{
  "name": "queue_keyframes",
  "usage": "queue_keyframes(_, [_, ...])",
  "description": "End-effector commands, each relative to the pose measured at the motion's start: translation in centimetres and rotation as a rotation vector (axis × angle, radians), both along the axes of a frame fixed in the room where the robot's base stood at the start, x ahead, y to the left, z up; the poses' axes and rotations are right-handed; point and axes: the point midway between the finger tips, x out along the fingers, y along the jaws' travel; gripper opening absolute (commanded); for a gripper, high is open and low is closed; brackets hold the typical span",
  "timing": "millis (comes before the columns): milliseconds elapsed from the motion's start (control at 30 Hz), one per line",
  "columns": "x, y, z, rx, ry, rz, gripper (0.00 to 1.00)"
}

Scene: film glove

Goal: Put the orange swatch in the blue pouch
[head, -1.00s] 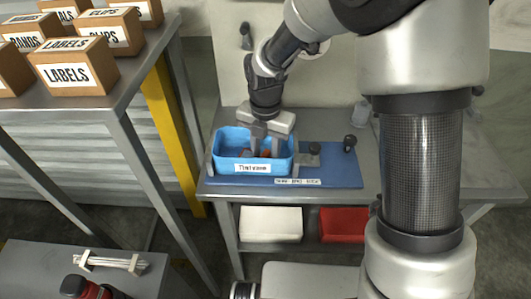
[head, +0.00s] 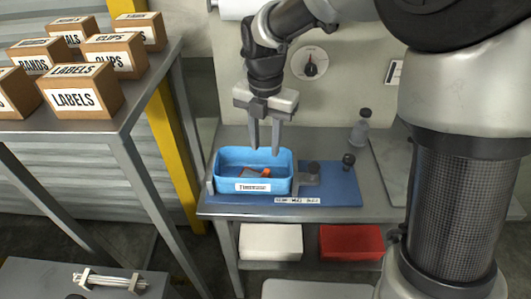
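The blue pouch (head: 283,184) is an open blue container with a white label on its front, standing on a blue mat on the metal workbench. The orange swatch (head: 258,173) lies inside it, low on the floor of the pouch, and shows as a small orange patch with something dark beside it. My gripper (head: 265,150) is above the pouch, pointing down. Its two fingers are apart with nothing between them, and the tips are around the height of the back rim.
The blue mat (head: 340,192) has dark knobs right of the pouch. A bottle (head: 361,128) stands behind. A white bin (head: 270,242) and a red bin (head: 352,243) sit on the lower shelf. Cardboard boxes (head: 88,92) fill the left table.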

Motion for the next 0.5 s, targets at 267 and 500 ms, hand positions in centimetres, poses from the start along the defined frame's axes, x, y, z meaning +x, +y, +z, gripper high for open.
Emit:
queue_keyframes(267, [-0.1,-0.2,1.0,0.0,-0.003,-0.013,0.32])
queue_keyframes(500, [-2.3,-5.3,5.9,0.029,-0.109,-0.555,0.32])
